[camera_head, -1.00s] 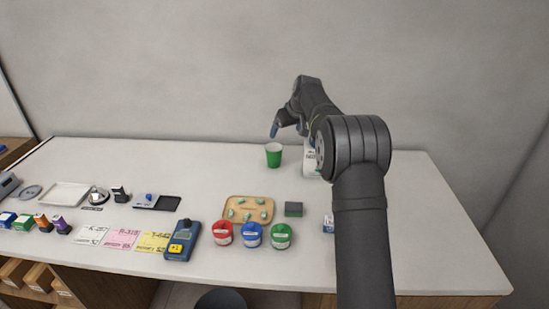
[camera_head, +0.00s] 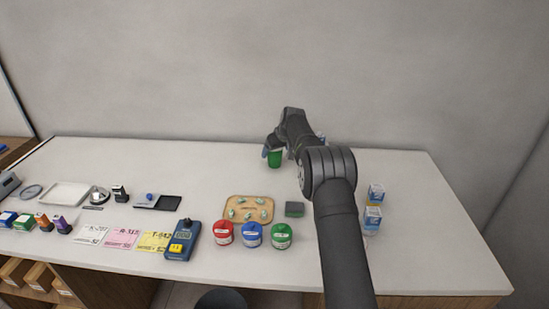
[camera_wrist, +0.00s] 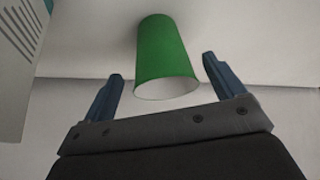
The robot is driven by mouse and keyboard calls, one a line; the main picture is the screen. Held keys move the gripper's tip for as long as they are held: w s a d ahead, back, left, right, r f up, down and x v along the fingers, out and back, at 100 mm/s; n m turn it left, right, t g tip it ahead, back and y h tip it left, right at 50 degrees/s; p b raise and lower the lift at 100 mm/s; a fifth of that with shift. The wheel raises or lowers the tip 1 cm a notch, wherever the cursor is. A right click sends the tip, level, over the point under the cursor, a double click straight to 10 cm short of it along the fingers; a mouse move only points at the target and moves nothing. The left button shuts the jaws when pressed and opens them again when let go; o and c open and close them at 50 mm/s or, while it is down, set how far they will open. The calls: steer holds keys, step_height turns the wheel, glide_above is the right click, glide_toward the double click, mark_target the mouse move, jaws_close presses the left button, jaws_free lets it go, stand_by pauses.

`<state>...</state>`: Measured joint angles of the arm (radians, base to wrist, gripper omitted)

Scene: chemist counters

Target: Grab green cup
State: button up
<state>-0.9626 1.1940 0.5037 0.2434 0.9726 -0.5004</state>
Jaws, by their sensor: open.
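The green cup (camera_head: 274,160) stands on the counter near its back edge in the head view, its upper part hidden by my gripper. In the wrist view the green cup (camera_wrist: 165,52) shows its green side and pale rim between the two blue fingers. My gripper (camera_head: 268,151) is at the cup's top in the head view. In the wrist view my gripper (camera_wrist: 163,88) is open, with one finger on each side of the cup and a visible gap to both. I cannot tell how far the fingertips reach along it.
A wooden tray (camera_head: 236,204) with several small pieces lies in front, beside a dark block (camera_head: 294,209). Red (camera_head: 223,232), blue (camera_head: 252,234) and green (camera_head: 281,235) lidded jars stand near the front edge. Small boxes (camera_head: 372,219) stand right of my arm. A white object (camera_wrist: 18,60) borders the wrist view's left.

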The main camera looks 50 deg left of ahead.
steer(key=shift+s+a+f, duration=0.1)
steer(key=shift+a+f, duration=0.1)
steer(key=shift+f, duration=0.25)
steer(key=shift+a+f, duration=0.15)
steer(key=shift+f, duration=0.3)
steer(key=shift+x, duration=0.75)
steer(key=c, duration=1)
steer(key=shift+c, duration=0.2)
steer(key=shift+r, duration=0.1)
